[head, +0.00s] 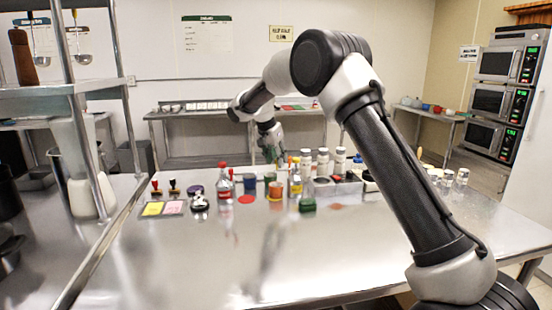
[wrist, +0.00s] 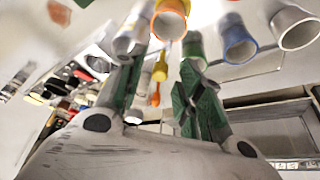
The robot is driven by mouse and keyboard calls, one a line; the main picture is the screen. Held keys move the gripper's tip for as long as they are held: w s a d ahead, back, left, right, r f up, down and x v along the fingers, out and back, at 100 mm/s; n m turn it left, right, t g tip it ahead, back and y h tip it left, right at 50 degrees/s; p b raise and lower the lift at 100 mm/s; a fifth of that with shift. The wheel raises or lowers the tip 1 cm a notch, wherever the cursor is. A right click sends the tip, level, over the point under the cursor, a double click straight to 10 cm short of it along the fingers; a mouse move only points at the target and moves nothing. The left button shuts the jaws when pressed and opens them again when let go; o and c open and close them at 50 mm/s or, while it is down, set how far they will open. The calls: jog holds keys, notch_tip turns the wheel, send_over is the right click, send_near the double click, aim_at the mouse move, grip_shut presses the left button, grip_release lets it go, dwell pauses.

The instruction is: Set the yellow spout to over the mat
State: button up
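My gripper (head: 271,152) is above the far side of the steel table in the head view. In the wrist view its two dark green fingers (wrist: 163,80) stand apart with a gap between them. A slim yellow piece with an orange tip (wrist: 160,70) shows in that gap, probably the yellow spout. It looks beyond the fingers, and I cannot tell whether either finger touches it. In the head view a small yellow-orange tip (head: 290,160) shows just right of the gripper. Two small flat pads, one yellow (head: 153,208) and one pink (head: 174,207), lie at the left. Which is the mat is unclear.
Around the gripper stand a blue cup (head: 250,184), an orange cup (head: 276,195), a red-capped bottle (head: 224,192), a yellow-labelled bottle (head: 295,186) and several white-capped jars. A red disc (head: 246,199) lies in front. The table's near half is clear.

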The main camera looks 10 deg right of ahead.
jog(key=shift+r, duration=0.1)
jog(key=v, duration=1.1)
jog(key=shift+r, duration=0.4)
jog(key=shift+s, duration=0.1)
